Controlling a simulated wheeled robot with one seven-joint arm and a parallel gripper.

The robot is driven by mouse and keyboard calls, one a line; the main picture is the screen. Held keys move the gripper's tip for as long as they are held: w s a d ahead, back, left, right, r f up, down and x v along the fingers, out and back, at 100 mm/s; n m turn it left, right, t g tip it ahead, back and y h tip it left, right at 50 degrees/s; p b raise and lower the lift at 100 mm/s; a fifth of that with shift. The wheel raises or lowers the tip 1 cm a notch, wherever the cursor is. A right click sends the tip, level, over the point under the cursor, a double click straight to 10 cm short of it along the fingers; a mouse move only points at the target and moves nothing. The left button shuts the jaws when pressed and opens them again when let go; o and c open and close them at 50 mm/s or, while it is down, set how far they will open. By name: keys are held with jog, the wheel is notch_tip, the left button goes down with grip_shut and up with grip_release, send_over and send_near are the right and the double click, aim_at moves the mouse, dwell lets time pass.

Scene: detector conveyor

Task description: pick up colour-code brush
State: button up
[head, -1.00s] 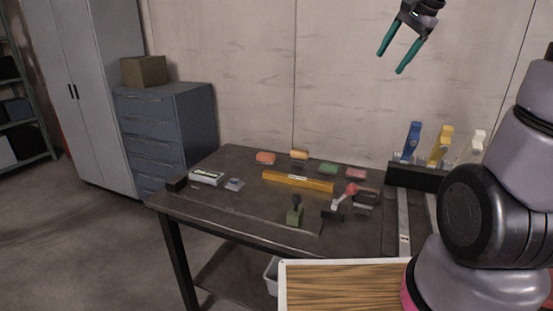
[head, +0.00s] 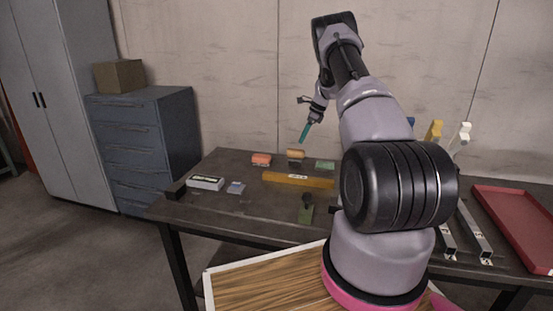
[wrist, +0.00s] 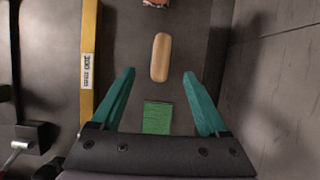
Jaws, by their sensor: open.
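Several small coloured blocks that look like brushes lie along the back of the table; I cannot tell which one is the colour-code brush. A red-orange one (head: 261,159) is at the left, an orange-tan one (head: 295,154) beside it, and a green one (head: 325,164) further right. In the wrist view the tan one (wrist: 160,57) is a rounded oblong beyond the fingertips, and the green one (wrist: 157,117) lies between the fingers in the picture. My gripper (head: 304,133) is open and empty above the back of the table, pointing down. Its teal fingers (wrist: 160,75) show apart in the wrist view.
A yellow bar with a label (head: 298,180) lies in front of the blocks. A green-based stamp-like thing (head: 306,214), a white box (head: 205,183) and a small blue-grey item (head: 236,187) are nearer. A red tray (head: 520,220) is at the right. The wall stands close behind.

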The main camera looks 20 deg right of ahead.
aim_at(296, 149)
jog(key=x, duration=0.7)
jog(key=shift+w+a+f, duration=0.15)
jog(key=shift+f, duration=0.1)
jog(key=x, duration=0.6)
jog(key=shift+d+f, duration=0.15)
jog(key=shift+d, duration=0.25)
grip_shut()
